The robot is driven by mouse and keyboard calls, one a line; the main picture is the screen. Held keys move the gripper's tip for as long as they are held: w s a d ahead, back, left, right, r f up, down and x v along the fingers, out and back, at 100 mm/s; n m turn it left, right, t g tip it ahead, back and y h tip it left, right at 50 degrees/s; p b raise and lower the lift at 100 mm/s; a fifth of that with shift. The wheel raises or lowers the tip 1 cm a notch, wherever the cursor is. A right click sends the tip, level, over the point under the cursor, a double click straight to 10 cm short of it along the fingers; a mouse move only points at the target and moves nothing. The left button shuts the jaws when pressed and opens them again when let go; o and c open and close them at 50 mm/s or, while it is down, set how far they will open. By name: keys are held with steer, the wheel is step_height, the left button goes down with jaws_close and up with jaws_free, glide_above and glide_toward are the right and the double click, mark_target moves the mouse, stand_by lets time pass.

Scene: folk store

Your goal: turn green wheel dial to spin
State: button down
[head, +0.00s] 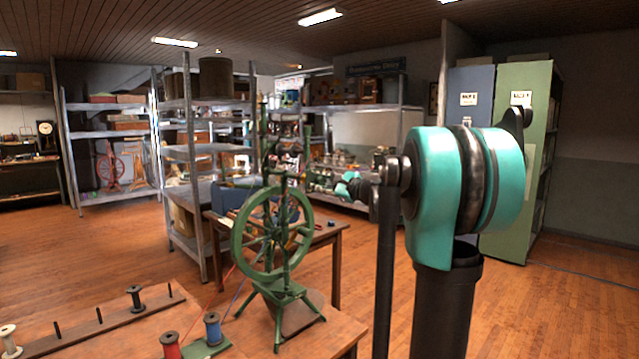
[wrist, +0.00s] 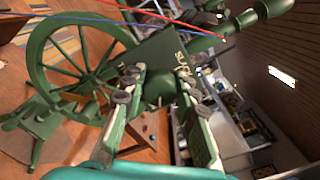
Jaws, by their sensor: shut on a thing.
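The green wheel (head: 236,246) belongs to a green spinning wheel standing on the wooden table in the head view. In the wrist view, its spoked rim (wrist: 37,62) fills the left side. My gripper (wrist: 157,88) shows in the wrist view, with a finger on each side of a rounded green part (wrist: 158,84) below a green plate with pale lettering (wrist: 160,52). The fingers are shut on this green part, which looks like the dial. The exact contact is partly hidden by the finger pads. In the head view the fingertips are not clearly made out.
Red thread (wrist: 150,12) and blue thread (wrist: 105,20) run across the wrist view near the wheel. In the head view, a red spool (head: 170,345), a blue spool (head: 213,328) and a peg rail (head: 80,335) lie on the front table. Open floor lies at left.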

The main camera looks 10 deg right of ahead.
steer(key=shift+f, duration=0.1)
stand_by(0.3)
steer(key=c, duration=1.2)
jaws_free()
steer(key=shift+o, duration=0.2)
steer(key=v, duration=1.2)
